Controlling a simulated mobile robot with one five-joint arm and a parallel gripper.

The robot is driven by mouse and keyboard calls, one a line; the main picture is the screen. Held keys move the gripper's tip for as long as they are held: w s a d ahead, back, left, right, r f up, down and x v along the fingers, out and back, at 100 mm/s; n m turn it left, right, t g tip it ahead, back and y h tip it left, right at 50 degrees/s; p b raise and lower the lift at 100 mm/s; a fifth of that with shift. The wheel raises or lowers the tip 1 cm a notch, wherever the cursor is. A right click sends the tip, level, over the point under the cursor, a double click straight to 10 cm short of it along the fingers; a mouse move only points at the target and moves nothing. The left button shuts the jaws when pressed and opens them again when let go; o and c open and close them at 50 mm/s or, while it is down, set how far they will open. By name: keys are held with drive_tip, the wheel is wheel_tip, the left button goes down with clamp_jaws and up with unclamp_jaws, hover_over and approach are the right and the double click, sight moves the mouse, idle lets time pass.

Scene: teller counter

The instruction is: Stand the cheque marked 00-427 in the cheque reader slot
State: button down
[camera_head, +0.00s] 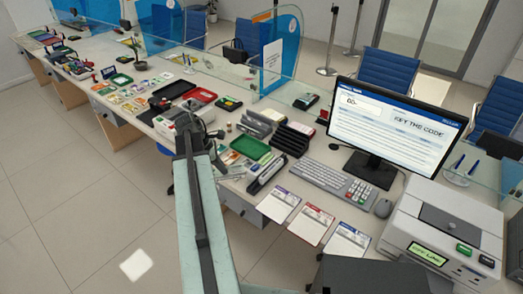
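My arm reaches up from the bottom edge, and my gripper (205,130) is at its far end, over the counter near a white machine (168,125). The gripper is small and dark here, and I cannot tell whether its fingers are open or hold anything. Three white paper sheets with coloured headers lie in a row: purple (278,205), red (311,225) and blue (347,241). Their print is too small to read, so I cannot pick out 00-427. No cheque reader slot can be identified for certain. A long dark holder (266,174) stands left of the sheets.
A large light-grey machine (445,232) stands at right. A green tray (250,147) and dark racks (293,137) crowd the middle. Floor (75,215) at left is clear.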

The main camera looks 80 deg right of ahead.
drive_tip(key=s+d+f+n+t+h+b, duration=0.1)
drive_tip(key=s+d+n+h, duration=0.1)
drive_tip(key=s+d+n, duration=0.6)
drive_tip(key=s+d, duration=0.5)
drive_tip(key=d, duration=0.1)
drive_tip(key=shift+s+d+f+t, duration=0.15)
drive_tip(key=shift+s+f+t, duration=0.1)
drive_tip(key=shift+t, duration=0.15)
drive_tip(key=shift+b, duration=0.3)
drive_tip(key=shift+f+b, duration=4.6)
drive_tip(key=shift+f, duration=0.05)
drive_tip(key=c, duration=1.6)
unclamp_jaws()
